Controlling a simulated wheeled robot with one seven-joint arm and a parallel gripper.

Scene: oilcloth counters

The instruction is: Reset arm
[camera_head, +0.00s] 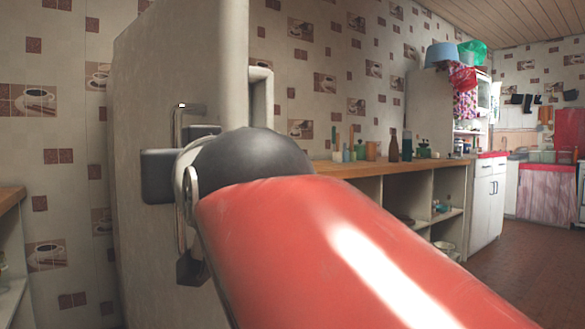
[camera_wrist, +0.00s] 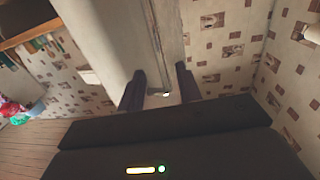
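My red arm stretches up from the lower right in the head view to a dark wrist joint. My gripper (camera_wrist: 160,68) shows in the wrist view as two dark fingers set well apart, with nothing clamped between them. In the head view its dark body is beside a tall cream cabinet or fridge (camera_head: 150,80), and its fingertips are hard to make out. A metal handle (camera_head: 178,122) stands out just above the gripper. The tall unit's pale surface (camera_wrist: 105,45) also shows beyond the fingers in the wrist view. I cannot tell whether they touch it.
A wooden-topped counter (camera_head: 345,165) with open shelves runs behind my arm, carrying bottles and small items. A white cabinet (camera_head: 487,205) stands farther right. Another wooden counter edge (camera_head: 10,198) is at the far left. Brown floor (camera_head: 520,255) is open at the right.

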